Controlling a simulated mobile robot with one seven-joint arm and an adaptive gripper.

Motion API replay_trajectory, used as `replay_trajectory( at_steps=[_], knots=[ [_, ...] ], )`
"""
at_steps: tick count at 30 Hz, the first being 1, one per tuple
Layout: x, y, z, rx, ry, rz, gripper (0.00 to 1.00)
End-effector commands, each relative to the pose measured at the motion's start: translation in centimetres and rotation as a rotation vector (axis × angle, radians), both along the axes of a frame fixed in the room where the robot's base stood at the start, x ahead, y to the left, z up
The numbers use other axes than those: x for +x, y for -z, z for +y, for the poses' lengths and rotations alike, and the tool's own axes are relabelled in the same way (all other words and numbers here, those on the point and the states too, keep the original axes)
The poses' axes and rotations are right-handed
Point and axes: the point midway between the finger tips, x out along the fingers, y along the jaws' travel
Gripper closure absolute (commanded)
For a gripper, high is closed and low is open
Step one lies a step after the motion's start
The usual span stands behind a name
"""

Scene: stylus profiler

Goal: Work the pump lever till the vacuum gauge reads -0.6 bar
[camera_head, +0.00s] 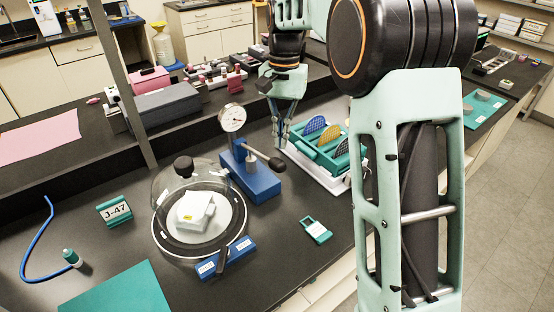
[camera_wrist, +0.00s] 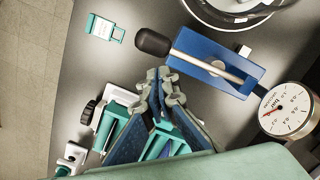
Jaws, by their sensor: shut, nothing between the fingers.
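The hand pump (camera_head: 250,178) is blue, with a metal lever ending in a black knob (camera_head: 277,165); in the wrist view the lever knob (camera_wrist: 152,42) lies just beyond my fingertips, apart from them. The vacuum gauge (camera_head: 232,118) is a white round dial at the pump's back left. The gauge (camera_wrist: 287,110) also shows at the right of the wrist view with a red needle, but its reading is too small to tell. My gripper (camera_head: 281,143) is shut and empty, right of the lever; its fingers (camera_wrist: 162,76) meet in the wrist view.
A clear bell jar (camera_head: 165,190) covers a white block left of the pump. A teal rack (camera_head: 318,158) with coloured discs stands close by my gripper. A teal tag (camera_head: 316,230) lies in front.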

Motion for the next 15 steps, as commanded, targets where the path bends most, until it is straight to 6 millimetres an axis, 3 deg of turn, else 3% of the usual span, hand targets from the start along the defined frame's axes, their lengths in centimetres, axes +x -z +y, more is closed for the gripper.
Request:
replay_trajectory(
  at_steps=[6,15],
  knots=[
    [0.6,-4.9,-0.1,0.000,0.000,-0.005,1.00],
    [0.8,-7.9,-0.2,0.000,0.000,-0.001,1.00]
  ],
)
